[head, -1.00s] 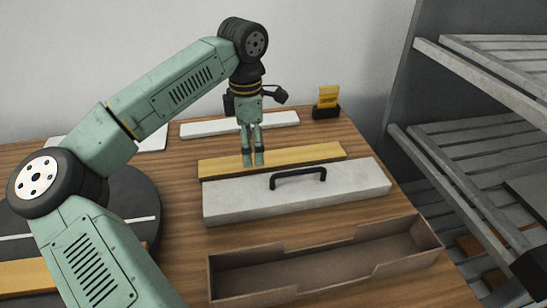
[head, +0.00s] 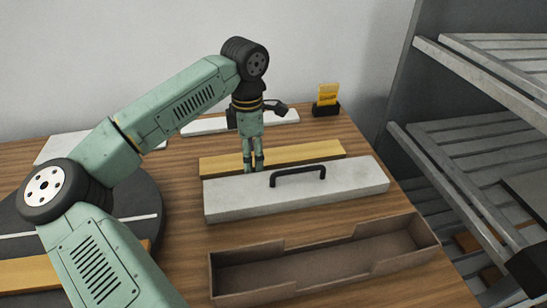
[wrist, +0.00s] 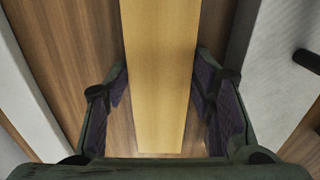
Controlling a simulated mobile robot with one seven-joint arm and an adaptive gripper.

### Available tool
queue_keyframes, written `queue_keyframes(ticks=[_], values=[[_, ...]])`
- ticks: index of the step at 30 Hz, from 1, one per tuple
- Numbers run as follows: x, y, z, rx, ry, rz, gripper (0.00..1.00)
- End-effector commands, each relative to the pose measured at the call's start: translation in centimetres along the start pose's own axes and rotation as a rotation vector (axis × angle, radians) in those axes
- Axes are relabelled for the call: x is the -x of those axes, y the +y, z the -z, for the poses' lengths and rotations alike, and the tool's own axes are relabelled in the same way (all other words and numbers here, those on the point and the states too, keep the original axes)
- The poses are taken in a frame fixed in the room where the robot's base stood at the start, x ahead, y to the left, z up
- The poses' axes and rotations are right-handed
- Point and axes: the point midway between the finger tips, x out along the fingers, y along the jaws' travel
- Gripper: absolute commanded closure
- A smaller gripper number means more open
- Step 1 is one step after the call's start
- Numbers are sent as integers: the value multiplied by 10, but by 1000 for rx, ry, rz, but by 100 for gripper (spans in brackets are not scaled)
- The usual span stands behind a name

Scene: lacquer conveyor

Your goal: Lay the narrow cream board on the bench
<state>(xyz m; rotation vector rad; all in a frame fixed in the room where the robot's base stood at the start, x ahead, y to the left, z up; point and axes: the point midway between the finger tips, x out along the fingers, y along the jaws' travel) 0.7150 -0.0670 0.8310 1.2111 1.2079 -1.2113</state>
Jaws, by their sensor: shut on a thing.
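A narrow cream-yellow board (head: 310,153) lies lengthwise behind the grey slab and looks level with the wooden bench (head: 185,215). My gripper (head: 253,168) points down over its left part, with a finger on each side. In the wrist view the board (wrist: 160,60) runs between the two fingers (wrist: 160,90), which are shut on its long edges. The grey slab hides part of its near side in the head view, so I cannot tell whether its underside touches the bench.
A grey slab with a black handle (head: 345,188) stands just in front. An open brown box (head: 230,278) is nearer. A white strip (head: 285,118) and a yellow card in a black stand (head: 326,108) are behind. A dark turntable (head: 140,205) is left, racks (head: 480,170) right.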

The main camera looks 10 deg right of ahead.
Motion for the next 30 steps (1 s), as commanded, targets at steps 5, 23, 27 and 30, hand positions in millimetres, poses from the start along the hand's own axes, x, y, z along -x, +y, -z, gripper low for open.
queue_keyframes(ticks=[5, 23, 27, 30], values=[[0, 0, 0, 0, 0, 0, 71], [14, 1, 0, 2, 0, -5, 92], [41, 1, 0, 2, 0, -5, 92], [62, 1, 0, 1, 1, -5, 92]])
